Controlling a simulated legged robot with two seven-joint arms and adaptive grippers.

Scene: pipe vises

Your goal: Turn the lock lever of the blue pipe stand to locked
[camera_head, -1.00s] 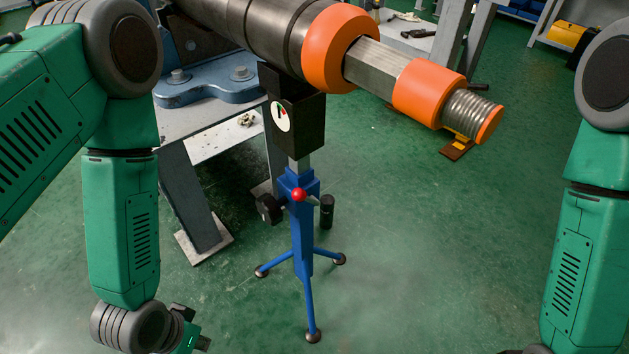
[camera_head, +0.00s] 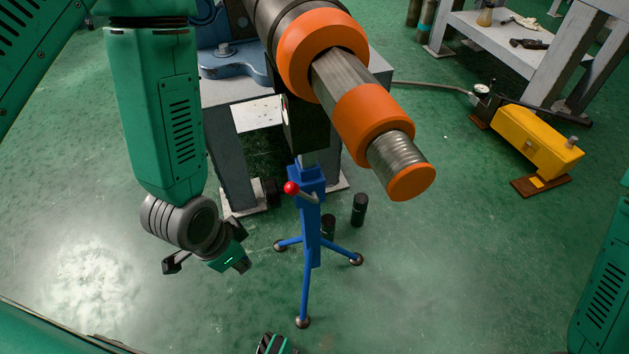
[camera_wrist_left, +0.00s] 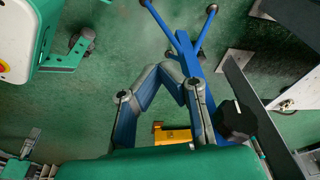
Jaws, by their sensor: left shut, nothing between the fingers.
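The blue pipe stand (camera_head: 306,232) stands on three legs under the pipe, in the middle of the head view. Its lock lever (camera_head: 303,193) is a short metal rod with a red ball (camera_head: 291,188) that points left. My left gripper (camera_head: 240,262) is left of the stand, apart from it, shut and empty. In the left wrist view its fingers (camera_wrist_left: 172,72) come together in front of the stand's blue legs (camera_wrist_left: 190,52). A black knob (camera_wrist_left: 235,120) shows there right of the fingers. The red ball is not visible in that view.
A dark pipe with orange collars (camera_head: 322,52) overhangs the stand. A bench (camera_head: 235,172) is behind it. Black cylinders (camera_head: 359,209) stand beside the legs. A yellow pump (camera_head: 540,142) lies far right. Green floor is clear front right.

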